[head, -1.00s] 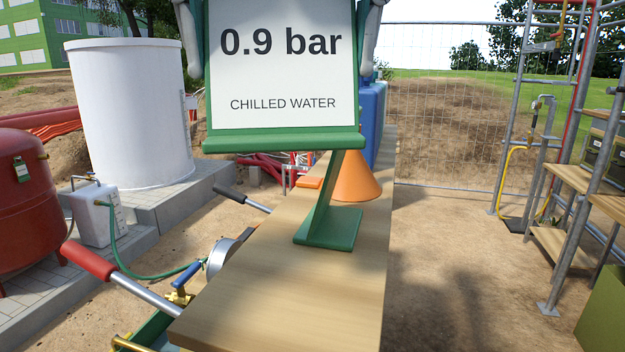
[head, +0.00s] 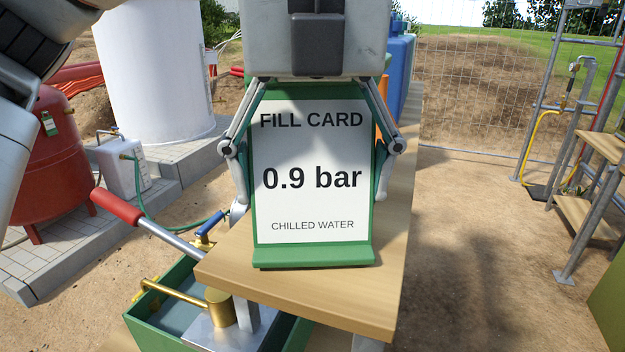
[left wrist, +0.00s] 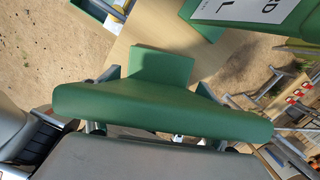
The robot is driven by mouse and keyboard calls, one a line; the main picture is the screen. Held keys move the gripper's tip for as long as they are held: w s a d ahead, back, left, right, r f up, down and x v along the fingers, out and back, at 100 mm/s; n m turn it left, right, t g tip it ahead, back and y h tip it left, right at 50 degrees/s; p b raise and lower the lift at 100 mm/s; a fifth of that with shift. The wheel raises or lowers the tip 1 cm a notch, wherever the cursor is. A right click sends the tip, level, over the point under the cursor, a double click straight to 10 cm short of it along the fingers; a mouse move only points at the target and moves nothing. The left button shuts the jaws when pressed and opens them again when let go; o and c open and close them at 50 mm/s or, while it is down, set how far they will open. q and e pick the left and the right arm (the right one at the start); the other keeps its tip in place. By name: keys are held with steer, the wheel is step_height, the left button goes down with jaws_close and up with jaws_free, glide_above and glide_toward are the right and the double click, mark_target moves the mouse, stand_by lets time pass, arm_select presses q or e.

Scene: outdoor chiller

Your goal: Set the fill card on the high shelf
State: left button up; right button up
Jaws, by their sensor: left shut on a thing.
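The fill card (head: 312,150) is a white panel in a green frame reading "FILL CARD 0.9 bar CHILLED WATER". It stands upright, face towards me, at the near end of a wooden board (head: 300,290). I cannot tell if its green foot ledge touches the wood. My left gripper (head: 310,198) comes down from above and is shut on the card, one finger at each side edge. In the left wrist view a green bar of the card (left wrist: 160,110) lies across the gripper, with a green base plate (left wrist: 160,66) beyond it. My right gripper is out of view.
Behind the card, partly hidden, are an orange object and blue containers (head: 398,62). A red-handled lever (head: 118,207) and a green tray with brass fittings (head: 150,320) are left of and below the board. Wooden shelves (head: 580,190) on a metal frame stand right. Open ground lies between.

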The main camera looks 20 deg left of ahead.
arm_select(q)
steer(key=shift+f, duration=0.15)
steer(key=shift+f, duration=0.2)
steer(key=o, duration=1.2)
steer(key=shift+r, duration=0.1)
steer(key=shift+c, duration=0.2)
step_height(320, 180, up, 12)
steer(key=s, duration=0.1)
steer(key=shift+s+d, duration=0.2)
steer(key=shift+d, duration=0.1)
